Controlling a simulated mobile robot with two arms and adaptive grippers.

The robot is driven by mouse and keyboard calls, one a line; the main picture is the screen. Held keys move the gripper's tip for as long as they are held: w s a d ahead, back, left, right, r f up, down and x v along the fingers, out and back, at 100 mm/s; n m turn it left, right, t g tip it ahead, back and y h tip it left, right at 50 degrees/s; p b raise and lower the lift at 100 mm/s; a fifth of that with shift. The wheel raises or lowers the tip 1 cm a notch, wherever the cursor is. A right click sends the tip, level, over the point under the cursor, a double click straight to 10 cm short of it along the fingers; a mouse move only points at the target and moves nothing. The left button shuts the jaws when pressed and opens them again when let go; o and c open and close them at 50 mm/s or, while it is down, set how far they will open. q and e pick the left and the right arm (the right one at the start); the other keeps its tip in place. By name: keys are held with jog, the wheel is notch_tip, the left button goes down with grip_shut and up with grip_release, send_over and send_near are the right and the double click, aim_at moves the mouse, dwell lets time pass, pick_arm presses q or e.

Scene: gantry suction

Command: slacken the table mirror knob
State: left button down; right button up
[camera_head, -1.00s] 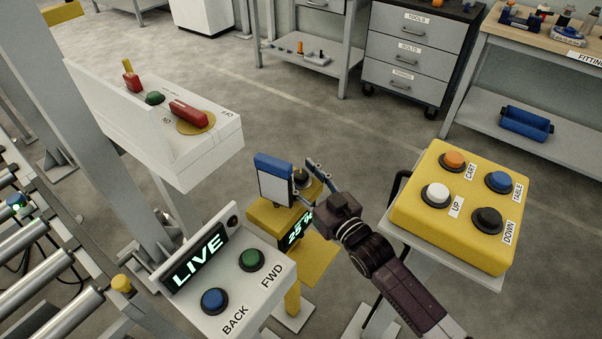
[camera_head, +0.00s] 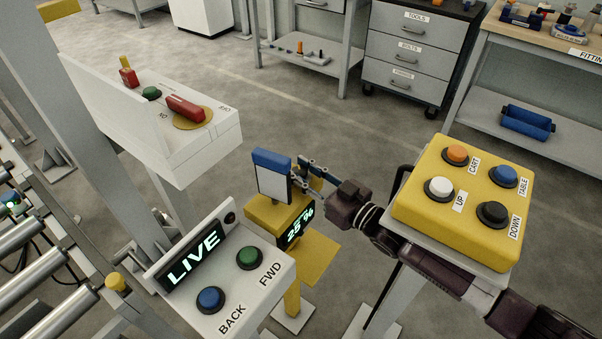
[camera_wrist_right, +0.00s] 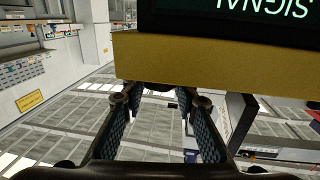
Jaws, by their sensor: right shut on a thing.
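The yellow post unit (camera_head: 262,216) stands in the middle of the head view, with a blue-topped, pale-faced plate (camera_head: 272,176) upright on it. Its lit display (camera_head: 298,226) reads 25 %. My right gripper (camera_head: 306,174) reaches in from the right, just behind and right of the plate. In the right wrist view, its fingers (camera_wrist_right: 158,92) close around a small dark knob (camera_wrist_right: 156,86) under the yellow housing (camera_wrist_right: 215,65). The knob is mostly hidden by the fingers. My left gripper is in neither view.
A yellow button box (camera_head: 462,205) stands close to my right arm. A white panel (camera_head: 225,285) with BACK and FWD buttons is in front of the post. A white console (camera_head: 160,120) stands left, beside rollers (camera_head: 30,285). Open floor lies behind.

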jog(key=shift+r+g, duration=0.1)
jog(key=shift+g, duration=0.2)
jog(key=o, duration=1.2)
jog(key=shift+s+d, duration=0.15)
jog(key=v, duration=1.1)
jog(key=shift+s+d, duration=0.15)
jog(key=shift+d, duration=0.05)
